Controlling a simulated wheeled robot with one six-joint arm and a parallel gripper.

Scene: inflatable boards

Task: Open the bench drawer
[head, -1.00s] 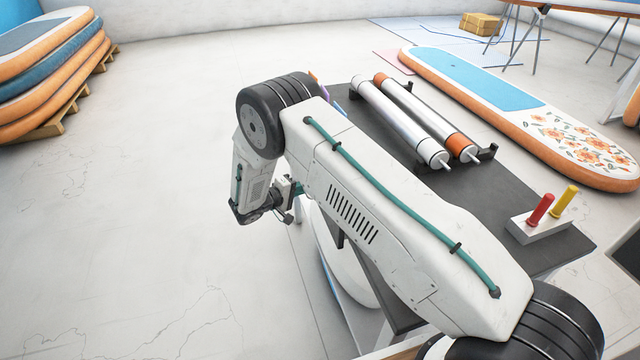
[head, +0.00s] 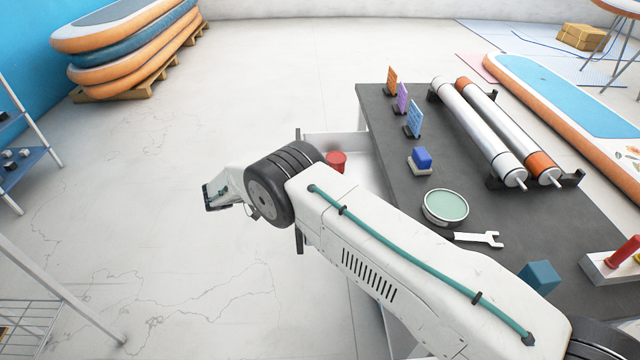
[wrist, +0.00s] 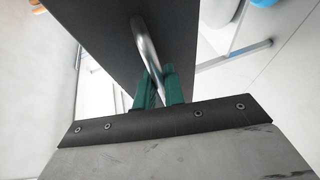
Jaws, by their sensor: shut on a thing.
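The bench (head: 386,165) has a dark top and stands right of centre in the head view. Its drawer (head: 335,142) sticks out from the left side, open, with a pale interior and a red object (head: 336,160) inside. The dark drawer front (head: 299,240) is mostly behind my arm. In the wrist view, my gripper (wrist: 159,88) has teal fingers closed around the metal bar handle (wrist: 142,38) on the dark drawer front (wrist: 105,30). The gripper fingers are hidden in the head view.
A blue shelf (head: 22,165) stands at the left. Floor left of the drawer is clear.

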